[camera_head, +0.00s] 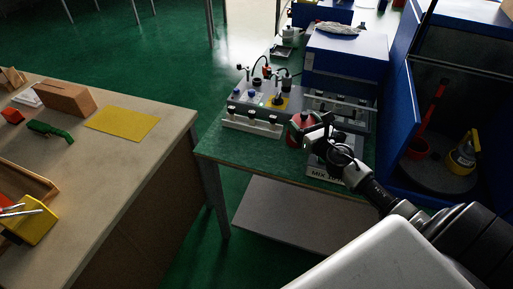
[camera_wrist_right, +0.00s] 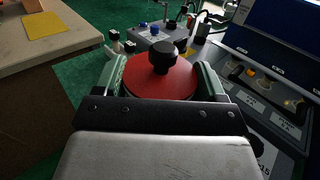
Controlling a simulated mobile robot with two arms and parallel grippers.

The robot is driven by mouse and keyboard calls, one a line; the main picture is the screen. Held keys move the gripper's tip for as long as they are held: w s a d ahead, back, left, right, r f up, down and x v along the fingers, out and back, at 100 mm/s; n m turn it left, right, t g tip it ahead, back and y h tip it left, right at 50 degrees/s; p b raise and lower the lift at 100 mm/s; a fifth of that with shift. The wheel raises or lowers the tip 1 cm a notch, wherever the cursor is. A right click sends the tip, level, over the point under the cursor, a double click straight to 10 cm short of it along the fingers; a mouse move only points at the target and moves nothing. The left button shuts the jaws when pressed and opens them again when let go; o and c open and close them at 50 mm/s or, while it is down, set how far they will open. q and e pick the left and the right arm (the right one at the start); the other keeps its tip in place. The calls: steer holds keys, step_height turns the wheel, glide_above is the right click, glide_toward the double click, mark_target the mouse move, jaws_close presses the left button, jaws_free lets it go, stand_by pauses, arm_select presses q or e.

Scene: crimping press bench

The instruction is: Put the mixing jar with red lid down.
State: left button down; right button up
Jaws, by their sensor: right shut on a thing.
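The mixing jar with red lid (camera_head: 296,137) is in my right gripper (camera_head: 312,129), over the green-topped bench (camera_head: 215,148). In the right wrist view its round red lid (camera_wrist_right: 140,84) with a black knob fills the middle, and the right gripper's two fingers (camera_wrist_right: 163,82) hug it from both sides. The jar looks upright. Its base is hidden, so I cannot tell whether it touches the bench. A plate marked "MIX" (camera_head: 322,174) lies partly under my arm at the bench's front right. My left gripper is not in view.
A grey device (camera_head: 252,108) with knobs stands just left of and behind the jar. A blue box (camera_head: 347,55) is behind, and an open blue cabinet (camera_head: 399,115) is on the right. The bench's front left corner is clear. A separate beige table (camera_head: 120,165) is at left.

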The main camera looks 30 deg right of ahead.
mark_target(313, 120)
steer(key=d, duration=0.1)
steer(key=w+d, duration=0.1)
steer(key=d, duration=0.1)
steer(key=shift+d, duration=0.1)
steer(key=w+a+f+b, duration=0.2)
steer(key=a+f, duration=0.1)
steer(key=w+a+f+b, duration=0.2)
steer(key=a+f, duration=0.1)
steer(key=f, duration=0.1)
steer(key=w+a+f+b, duration=0.2)
steer(key=a+f, duration=0.1)
steer(key=f, duration=0.1)
steer(key=shift+w+a, duration=0.25)
steer(key=shift+a, duration=0.05)
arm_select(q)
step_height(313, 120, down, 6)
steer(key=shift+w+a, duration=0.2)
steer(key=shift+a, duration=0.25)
arm_select(e)
steer(key=shift+r+h, duration=0.2)
steer(key=shift+h, duration=0.1)
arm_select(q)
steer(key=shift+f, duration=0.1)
arm_select(e)
steer(key=shift+f, duration=0.15)
steer(key=o, duration=0.8)
steer(key=shift+c, duration=0.2)
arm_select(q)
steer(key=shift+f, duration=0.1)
